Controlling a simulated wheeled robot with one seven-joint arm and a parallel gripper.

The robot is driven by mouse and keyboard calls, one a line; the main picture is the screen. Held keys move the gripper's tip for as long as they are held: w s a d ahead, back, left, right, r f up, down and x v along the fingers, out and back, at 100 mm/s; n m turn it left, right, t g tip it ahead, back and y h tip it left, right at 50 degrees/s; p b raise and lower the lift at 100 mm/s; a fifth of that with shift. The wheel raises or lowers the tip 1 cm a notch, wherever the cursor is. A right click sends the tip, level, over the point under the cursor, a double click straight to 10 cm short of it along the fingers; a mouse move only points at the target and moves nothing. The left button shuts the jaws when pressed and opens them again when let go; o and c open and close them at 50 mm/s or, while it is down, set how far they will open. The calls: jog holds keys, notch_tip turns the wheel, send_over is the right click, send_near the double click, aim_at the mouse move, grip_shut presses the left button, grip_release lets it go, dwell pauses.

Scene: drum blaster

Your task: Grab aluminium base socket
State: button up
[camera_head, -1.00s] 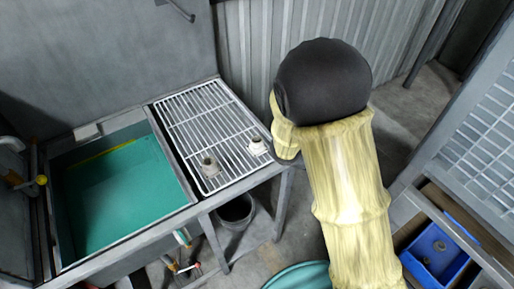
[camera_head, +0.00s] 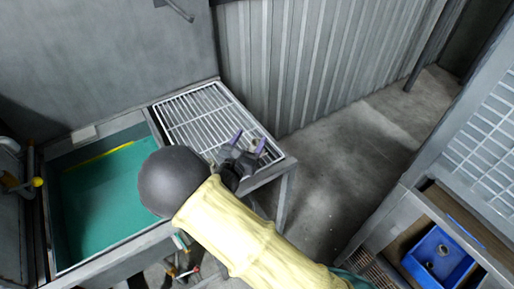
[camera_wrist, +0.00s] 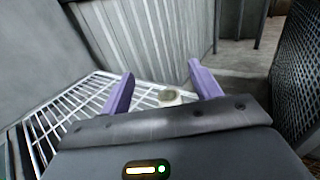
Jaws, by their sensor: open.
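A pale metal base socket (camera_wrist: 168,97) stands on the white wire rack (camera_head: 187,110) near its right end. In the wrist view it shows between my two purple fingers, a little beyond the palm edge, with its lower part partly cut off by my gripper. My gripper (camera_head: 249,141) is open over the right part of the rack, its fingers pointing toward the wall. In the wrist view my gripper (camera_wrist: 161,72) has a clear gap between its fingers, and I see no contact with the socket. A second socket, seen on the rack earlier, is hidden behind my arm in the head view.
A teal-lined sink (camera_head: 100,205) lies left of the rack. A corrugated metal wall (camera_head: 290,65) stands behind the rack. A blue bin (camera_head: 415,262) sits on a shelf at the lower right. The floor right of the rack is clear.

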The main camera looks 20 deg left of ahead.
send_near(259, 139)
jog(key=w, duration=0.1)
jog(key=w+f, duration=0.1)
jog(key=w, duration=0.1)
jog(key=shift+p, duration=0.4)
jog(key=shift+w+d+r, duration=0.1)
jog(key=shift+w+d, duration=0.05)
jog(key=shift+w, duration=1.1)
jog(key=w, duration=0.1)
jog(key=w+p, duration=0.1)
jog(key=w, duration=0.3)
jog(key=shift+d, duration=0.3)
jog(key=shift+c, duration=0.2)
